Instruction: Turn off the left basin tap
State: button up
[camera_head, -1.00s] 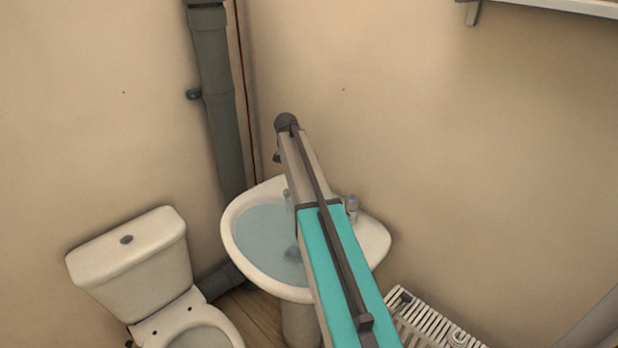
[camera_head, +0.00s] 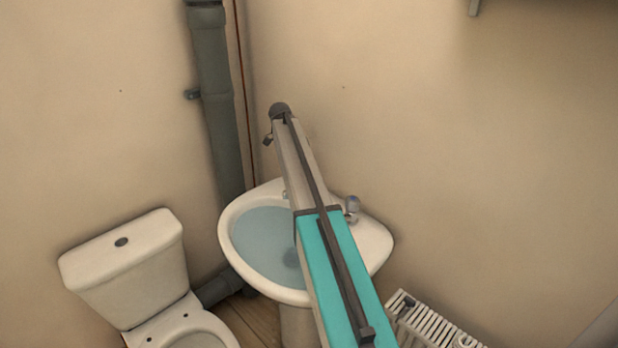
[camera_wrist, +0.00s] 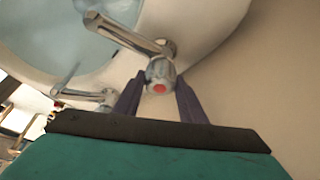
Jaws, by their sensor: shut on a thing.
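The white basin (camera_head: 378,243) holds bluish water. In the wrist view, a chrome tap with a red-marked round head (camera_wrist: 159,87) sits between the two dark fingers of my gripper (camera_wrist: 160,79), which is shut on that head. Its spout reaches out over the basin (camera_wrist: 215,20). A second chrome tap (camera_wrist: 88,96) stands apart to the left, with a faint pale streak, possibly water, near its spout. In the head view, the right tap (camera_head: 352,207) is free. The left tap is mostly hidden by my arm, and my gripper is hidden there.
A white toilet (camera_head: 125,262) stands left of the basin. A thick grey pipe (camera_head: 215,100) runs down the corner behind. A white radiator (camera_head: 430,325) is low at the right. The beige wall (camera_head: 480,130) is close behind the basin, with bare wall to the right.

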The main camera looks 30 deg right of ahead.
jog(key=shift+m, duration=0.4)
jog(key=o, duration=1.1)
jog(key=shift+c, duration=0.2)
jog(key=shift+r, duration=0.1)
jog(key=v, duration=0.6)
jog(key=shift+d, duration=0.1)
jog(key=p+v, duration=0.3)
jog(key=p, duration=0.4)
jog(key=shift+w+r+p, duration=0.1)
jog(key=shift+r+p, duration=0.3)
jog(key=shift+w+r+p, duration=0.1)
jog(key=shift+r+p, duration=0.2)
jog(key=shift+p, duration=0.6)
jog(key=shift+w+a+r+p, duration=0.1)
jog(key=shift+a+r+p, duration=0.2)
jog(key=shift+p, duration=0.55)
